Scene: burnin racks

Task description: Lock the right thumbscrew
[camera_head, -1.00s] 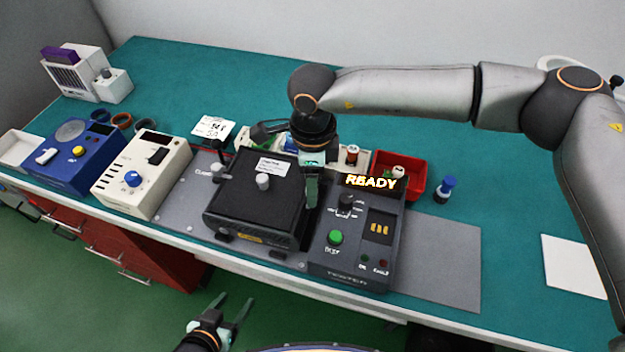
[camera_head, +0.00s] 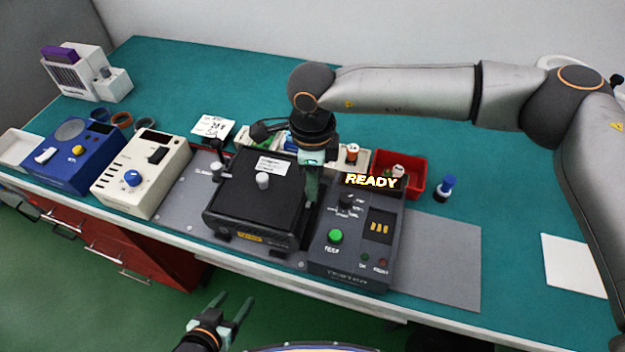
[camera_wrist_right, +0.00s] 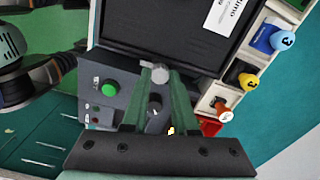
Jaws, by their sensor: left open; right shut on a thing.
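The right thumbscrew (camera_wrist_right: 158,74) shows in the wrist view as a grey knob between the fingertips, by the edge of the black device (camera_wrist_right: 165,28). My right gripper (camera_head: 312,192) reaches down at the right side of that black device (camera_head: 240,200) and is shut on the thumbscrew; its fingers also show in the wrist view (camera_wrist_right: 161,72). In the head view the gripper hides this thumbscrew. Another grey knob (camera_head: 263,181) stands on top of the device. A further grey knob (camera_head: 217,171) is at its left. My left gripper (camera_head: 233,309) is open and empty, low in front of the bench.
A tester (camera_head: 325,260) with a green button (camera_head: 335,237) and a lit READY display (camera_head: 371,181) stands close right of the gripper. A red bin (camera_head: 413,187) is behind it. White and blue instruments stand at left.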

